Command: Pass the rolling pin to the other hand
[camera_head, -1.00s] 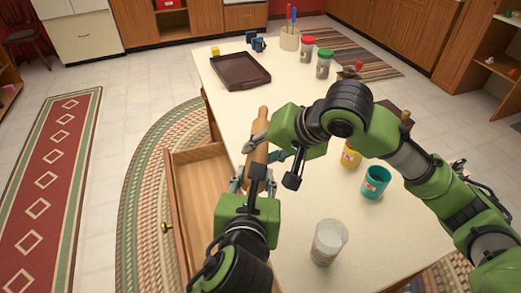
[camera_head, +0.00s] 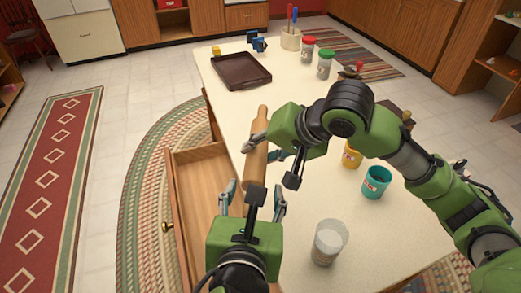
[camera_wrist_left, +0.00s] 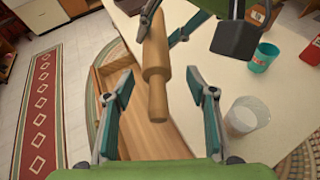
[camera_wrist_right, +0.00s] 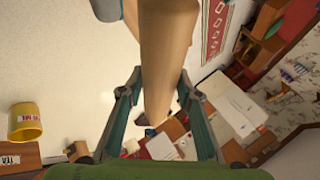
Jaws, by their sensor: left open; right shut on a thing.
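The wooden rolling pin (camera_head: 256,165) is held in the air, over the near-left edge of the table and beside the open drawer. My right gripper (camera_head: 263,149) is shut on its barrel; the right wrist view shows the pin (camera_wrist_right: 165,50) between the fingers. My left gripper (camera_head: 254,188) is open below the pin's near end, its fingers spread to either side. In the left wrist view, the pin's near handle (camera_wrist_left: 157,103) points between the open left fingers without visible contact. The pin's far end shows beyond the right gripper.
The open drawer (camera_head: 200,182) is empty where visible.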

